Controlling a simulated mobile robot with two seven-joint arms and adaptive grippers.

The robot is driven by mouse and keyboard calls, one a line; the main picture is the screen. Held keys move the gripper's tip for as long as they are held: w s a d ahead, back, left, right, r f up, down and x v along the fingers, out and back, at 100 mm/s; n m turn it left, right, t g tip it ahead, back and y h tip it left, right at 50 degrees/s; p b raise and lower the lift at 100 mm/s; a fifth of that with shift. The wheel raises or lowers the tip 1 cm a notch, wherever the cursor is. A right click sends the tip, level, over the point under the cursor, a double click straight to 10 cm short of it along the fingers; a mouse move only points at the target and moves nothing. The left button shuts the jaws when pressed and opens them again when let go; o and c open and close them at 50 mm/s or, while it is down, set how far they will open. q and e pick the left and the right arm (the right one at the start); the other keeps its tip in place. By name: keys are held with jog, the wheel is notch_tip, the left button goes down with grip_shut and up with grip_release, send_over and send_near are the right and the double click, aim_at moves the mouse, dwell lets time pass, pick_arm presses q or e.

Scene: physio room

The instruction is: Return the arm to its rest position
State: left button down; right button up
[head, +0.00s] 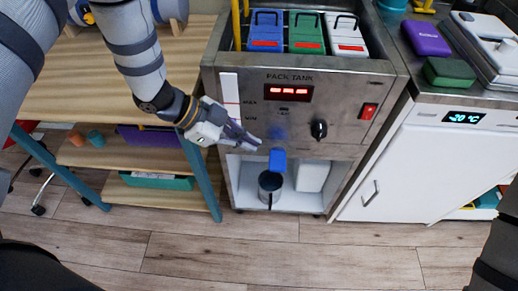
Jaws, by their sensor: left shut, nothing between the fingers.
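My left arm comes in from the upper left. Its gripper (247,141) is shut and empty, in front of the steel pack tank (340,135) at the left of its front panel. The fingers point right and slightly down, above and left of the blue tap (277,160). I cannot tell whether they touch the panel. A dark cup (270,186) stands in the tank's lower bay, below the tap. Part of my right arm shows at the lower right edge; its gripper is out of view.
Blue (266,33), green (306,34) and white (345,36) packs sit in the tank's open top. A wooden shelf table (95,80) stands left. A white freezer (425,165) stands right, with purple (425,38) and green (449,72) boxes on top. The floor in front is clear.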

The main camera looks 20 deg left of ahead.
pick_arm(q)
jog(key=shift+s+a+r, duration=0.1)
dwell(0.4)
jog(key=s+f+n+y, duration=0.2)
jog(key=s+f+n, duration=0.5)
jog(key=s+f, duration=0.1)
jog(key=s+a+f+n+g+y, duration=0.1)
jog(key=s+n+g+y, duration=0.1)
jog(key=s, duration=0.6)
jog(key=s+a+f+n+g+y, duration=0.2)
jog(key=s+n, duration=0.1)
jog(key=s, duration=0.5)
jog(key=s+a+f+n+g+y, duration=0.1)
jog(key=s+a+n+g+y, duration=0.1)
jog(key=s, duration=0.6)
jog(key=shift+s+a+f+n, duration=0.2)
jog(key=shift+a+f+n, duration=0.1)
jog(key=shift+n, duration=0.5)
